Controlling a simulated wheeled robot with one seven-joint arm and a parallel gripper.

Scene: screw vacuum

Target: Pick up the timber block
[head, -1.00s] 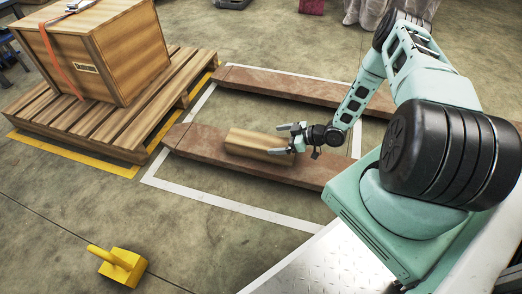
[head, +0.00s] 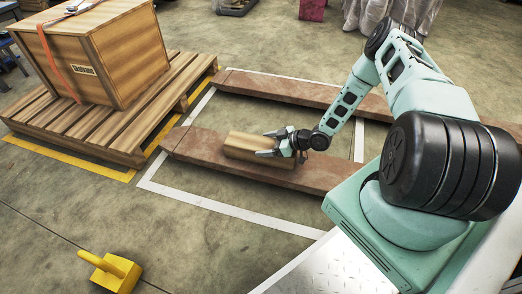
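The timber block (head: 244,146) is a light brown wooden piece. It lies lengthwise on the nearer reddish-brown fork beam (head: 197,144). My gripper (head: 268,143) is at the block's right end, with its pale green fingers spread apart and reaching left over the block. The fingers look open; I cannot tell whether they touch the wood. The gripper and wrist cover part of the block's right end.
A strapped wooden crate (head: 92,58) stands on a slatted pallet (head: 117,141) at the left. A second beam (head: 283,92) runs behind the first. A yellow block with a handle (head: 111,271) is on the floor at lower left. White lines mark the floor.

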